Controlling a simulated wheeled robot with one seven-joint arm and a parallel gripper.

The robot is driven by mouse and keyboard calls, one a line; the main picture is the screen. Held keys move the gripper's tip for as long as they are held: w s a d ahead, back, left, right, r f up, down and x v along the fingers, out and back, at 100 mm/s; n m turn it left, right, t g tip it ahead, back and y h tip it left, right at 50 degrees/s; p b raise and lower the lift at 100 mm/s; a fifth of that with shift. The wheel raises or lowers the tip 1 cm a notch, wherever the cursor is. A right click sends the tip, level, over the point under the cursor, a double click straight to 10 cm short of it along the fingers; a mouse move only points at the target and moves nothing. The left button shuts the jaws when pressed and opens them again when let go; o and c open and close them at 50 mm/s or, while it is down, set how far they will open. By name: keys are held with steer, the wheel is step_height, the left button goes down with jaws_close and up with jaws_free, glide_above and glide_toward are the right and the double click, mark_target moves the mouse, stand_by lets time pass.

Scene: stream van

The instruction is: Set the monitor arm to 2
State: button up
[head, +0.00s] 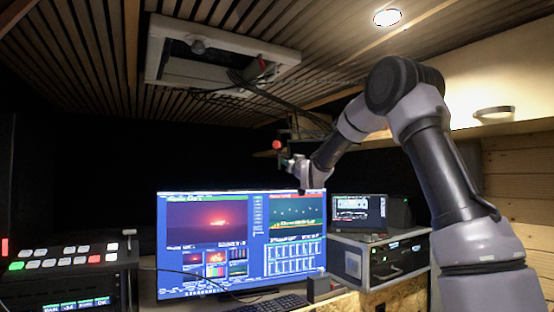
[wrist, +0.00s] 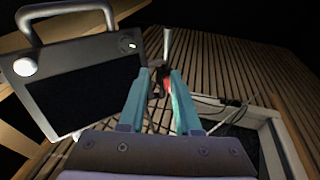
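I cannot make out a monitor arm marked with numbers in either view. My gripper (head: 287,162) is raised in front of the dark space above the large monitor. In the wrist view its two teal fingers (wrist: 160,76) are apart, with a gap between them. A small red ball (head: 277,145) shows just above the fingers in the head view. In the wrist view a red part (wrist: 168,84) shows in the gap between the fingers, near a pale rod (wrist: 167,45). I cannot tell whether the fingers touch it. A dark panel with a handle (wrist: 82,82) is left of the fingers.
The large lit monitor (head: 240,245) stands on the desk below my gripper. A small screen (head: 358,213) sits on a rack case (head: 370,260) to the right. A switch panel (head: 70,258) is at left. A ceiling hatch (head: 215,60) with hanging cables is above.

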mark_target(278, 158)
steer(key=w+a+r, duration=0.1)
steer(key=w, duration=0.3)
steer(key=w+a+r+t, duration=0.1)
steer(key=w, duration=0.4)
steer(key=w+a+r+t, duration=0.1)
steer(key=w+a, duration=0.1)
steer(key=w, duration=0.2)
steer(key=shift+w+n, duration=0.2)
steer(key=shift+n, duration=0.1)
jaws_close()
stand_by(1.1)
